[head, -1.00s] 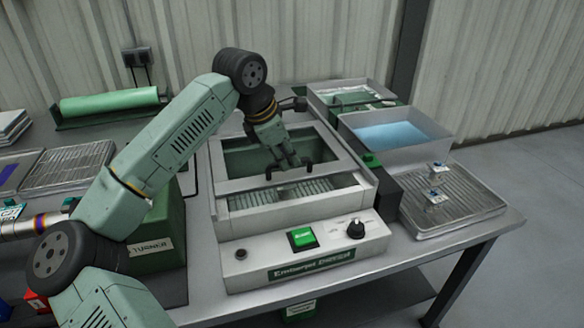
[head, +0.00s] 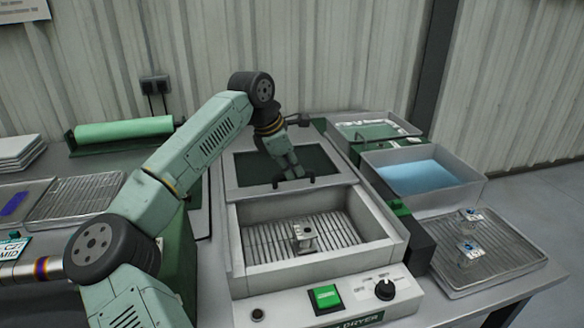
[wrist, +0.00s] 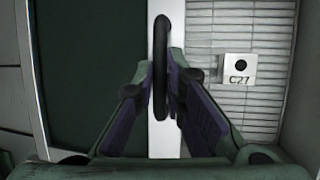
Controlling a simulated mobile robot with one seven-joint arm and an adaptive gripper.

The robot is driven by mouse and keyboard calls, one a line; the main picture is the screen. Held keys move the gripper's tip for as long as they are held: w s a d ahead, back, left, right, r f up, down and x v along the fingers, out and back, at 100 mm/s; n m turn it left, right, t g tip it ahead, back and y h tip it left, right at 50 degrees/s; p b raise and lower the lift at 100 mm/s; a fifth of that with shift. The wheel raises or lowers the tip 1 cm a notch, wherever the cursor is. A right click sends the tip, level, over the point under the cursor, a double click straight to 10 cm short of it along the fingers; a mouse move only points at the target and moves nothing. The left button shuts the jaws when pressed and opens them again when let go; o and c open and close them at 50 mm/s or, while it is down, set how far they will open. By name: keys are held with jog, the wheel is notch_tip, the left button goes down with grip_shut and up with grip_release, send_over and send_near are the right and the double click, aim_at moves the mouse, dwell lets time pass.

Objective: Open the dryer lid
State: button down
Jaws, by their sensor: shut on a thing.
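The dryer (head: 245,310) stands on the bench with its front chamber open, showing a slatted rack (head: 345,236). The lid (head: 330,182), a pale frame with a dark green window, lies flat over the rear part. It also shows in the wrist view (wrist: 90,80). My gripper (head: 292,176) is shut on the black lid handle (wrist: 160,65) at the lid's front bar. A small metal part (head: 304,236) stands on the rack; its plate reads C27 in the wrist view (wrist: 238,68). My fingers hide the handle's middle in the head view.
A tray of blue liquid (head: 425,176) and a rack tray (head: 490,262) with small metal parts stand at right. A green roll (head: 125,130) and more racks lie at left. A corrugated wall rises behind the bench.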

jog(key=c, duration=1.7)
grip_release()
jog(key=shift+o, duration=0.2)
jog(key=shift+r, duration=0.1)
jog(key=v, duration=1.1)
jog(key=shift+s+a+r, duration=0.15)
jog(key=shift+a+r, duration=0.05)
jog(key=shift+r, duration=0.15)
